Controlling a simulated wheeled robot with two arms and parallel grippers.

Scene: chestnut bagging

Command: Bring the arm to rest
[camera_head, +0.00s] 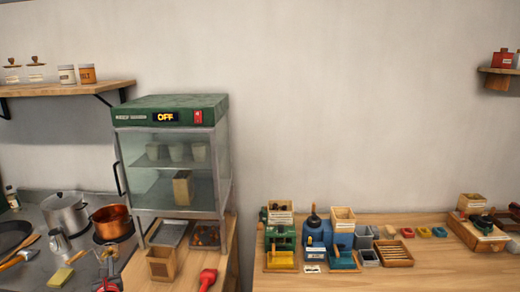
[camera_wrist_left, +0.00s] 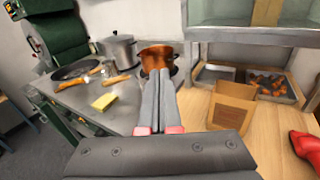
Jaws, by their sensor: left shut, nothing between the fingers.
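My left gripper (camera_head: 108,258) shows at the lower left of the head view, over the line between the grey stove top and the wooden counter. In the left wrist view its two grey fingers (camera_wrist_left: 160,75) lie together with nothing between them. Their tips overlap the copper pot (camera_wrist_left: 156,58) in the picture; I cannot tell the gap. The copper pot (camera_head: 112,221) stands beyond the gripper in the head view. My right gripper is not in view.
A display warmer (camera_head: 170,104) reading OFF stands right of the gripper. A yellow sponge (camera_head: 61,277) and a steel pot (camera_head: 65,213) are on the stove side.

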